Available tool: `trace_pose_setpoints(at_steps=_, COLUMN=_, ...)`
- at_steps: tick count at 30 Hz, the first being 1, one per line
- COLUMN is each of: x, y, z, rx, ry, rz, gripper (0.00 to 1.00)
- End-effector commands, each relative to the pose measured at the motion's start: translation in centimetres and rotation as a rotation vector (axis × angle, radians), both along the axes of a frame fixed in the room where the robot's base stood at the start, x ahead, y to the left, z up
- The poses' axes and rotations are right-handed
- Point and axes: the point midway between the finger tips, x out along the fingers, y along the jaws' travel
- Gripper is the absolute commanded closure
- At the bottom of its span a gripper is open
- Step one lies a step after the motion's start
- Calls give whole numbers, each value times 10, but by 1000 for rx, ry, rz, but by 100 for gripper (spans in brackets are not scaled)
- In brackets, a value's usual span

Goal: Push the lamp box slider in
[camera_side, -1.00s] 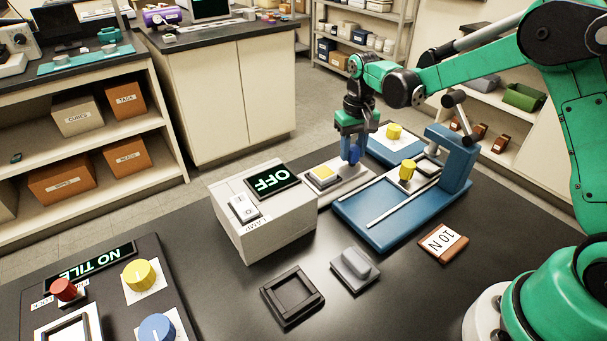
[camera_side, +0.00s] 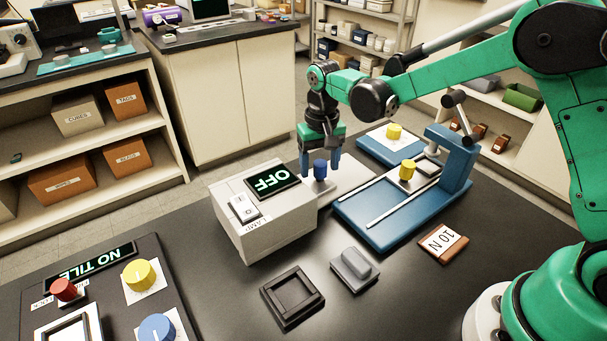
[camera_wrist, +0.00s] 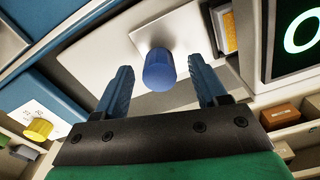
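The lamp box (camera_side: 262,222) is a pale box with a display reading OFF and a white switch (camera_side: 243,207) on top. The slider's blue knob (camera_side: 320,168) stands close to the box's right end, above a pale plate (camera_side: 350,176). It also shows in the wrist view (camera_wrist: 158,72). My gripper (camera_side: 320,175) is open around the knob, one finger on each side. The wrist view shows gaps between both fingers and the knob. A yellow patch (camera_wrist: 230,30) shows beside the box in the wrist view. In the side view the slider's yellow square is hidden.
A grey block (camera_side: 354,268), a black frame (camera_side: 292,296) and a 10 N block (camera_side: 443,243) lie in front. A control panel (camera_side: 100,270) is at lower left.

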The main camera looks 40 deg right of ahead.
Motion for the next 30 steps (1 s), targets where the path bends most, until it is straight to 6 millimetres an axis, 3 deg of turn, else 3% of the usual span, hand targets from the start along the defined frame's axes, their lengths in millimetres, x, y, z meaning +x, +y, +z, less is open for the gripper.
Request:
trace_pose_setpoints(at_steps=8, x=0, y=0, z=2, rx=0, ry=1, rz=0, gripper=35)
trace_pose_setpoints(at_steps=21, x=0, y=0, z=54, rx=0, ry=1, rz=0, gripper=35)
trace_pose_setpoints(at_steps=29, x=0, y=0, z=56, rx=0, ry=1, rz=0, gripper=35)
trace_pose_setpoints(at_steps=30, x=0, y=0, z=56, rx=0, ry=1, rz=0, gripper=41)
